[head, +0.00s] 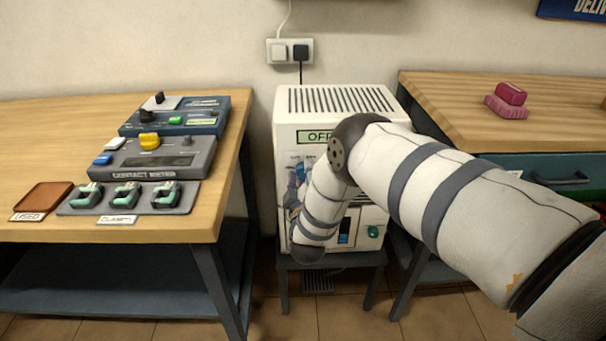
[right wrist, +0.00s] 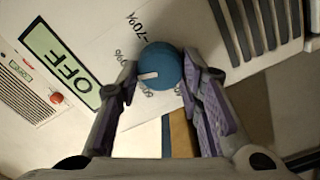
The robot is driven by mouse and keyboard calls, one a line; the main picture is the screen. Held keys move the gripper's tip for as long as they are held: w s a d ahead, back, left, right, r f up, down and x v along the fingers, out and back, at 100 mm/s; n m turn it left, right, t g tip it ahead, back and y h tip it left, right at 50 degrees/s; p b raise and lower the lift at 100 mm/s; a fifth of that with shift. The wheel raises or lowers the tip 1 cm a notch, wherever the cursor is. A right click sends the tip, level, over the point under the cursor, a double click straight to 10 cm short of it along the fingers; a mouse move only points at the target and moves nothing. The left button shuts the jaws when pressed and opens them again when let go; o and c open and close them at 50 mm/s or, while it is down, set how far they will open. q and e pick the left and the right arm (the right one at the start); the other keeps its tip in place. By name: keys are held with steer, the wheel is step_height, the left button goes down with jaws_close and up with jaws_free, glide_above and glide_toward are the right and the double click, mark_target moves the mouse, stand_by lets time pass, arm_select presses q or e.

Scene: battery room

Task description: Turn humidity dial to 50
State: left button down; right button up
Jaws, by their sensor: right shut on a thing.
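The humidity dial (right wrist: 162,66) is a round blue knob with a white pointer mark on the white front of the dehumidifier-like machine (head: 345,100). Percent labels (right wrist: 138,22) are printed around it; one reads 70%, and the others are partly hidden or hard to read. In the right wrist view the pointer is turned to the left and slightly down. My right gripper (right wrist: 158,70) is shut on the dial, one finger on each side. My left gripper is not in view.
The machine's display (head: 316,137) reads OFF. A green button (head: 374,232) sits low on its front. A wooden bench (head: 40,125) with a contact meter (head: 150,160) and clamps stands left.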

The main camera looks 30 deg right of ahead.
steer(key=n, duration=0.4)
steer(key=shift+f+n+b, duration=0.2)
steer(key=shift+n+b, duration=0.1)
steer(key=shift+b, duration=0.05)
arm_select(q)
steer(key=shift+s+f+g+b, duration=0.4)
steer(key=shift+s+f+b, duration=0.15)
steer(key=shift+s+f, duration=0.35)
arm_select(e)
steer(key=n, duration=0.4)
steer(key=shift+n, duration=0.3)
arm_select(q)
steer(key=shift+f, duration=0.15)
arm_select(e)
steer(key=shift+d, duration=0.1)
steer(key=o, duration=1.2)
steer(key=shift+s, duration=0.1)
steer(key=shift+c, duration=0.2)
